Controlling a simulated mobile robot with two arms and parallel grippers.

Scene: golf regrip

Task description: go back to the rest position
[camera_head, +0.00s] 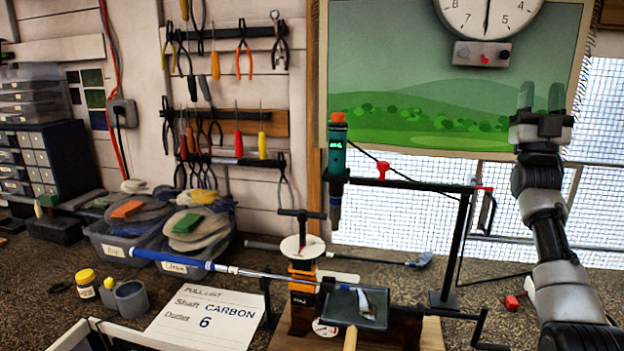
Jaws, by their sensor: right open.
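My right gripper (541,97) is raised at the right, in front of the edge of the green picture board. Its two fingers point up and stand apart, with nothing between them. My right arm runs down from it to the lower right corner. My left gripper does not show. A golf club with a blue-ended shaft (230,269) lies across the orange and black vise (302,272) on the bench. A teal tool with an orange top (337,160) hangs upright on a black stand (450,245), apart from my right gripper.
Bins marked with labels (178,262) hold discs at the left. A crank (478,325) sticks out near my right arm. A clock (487,12) hangs above.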

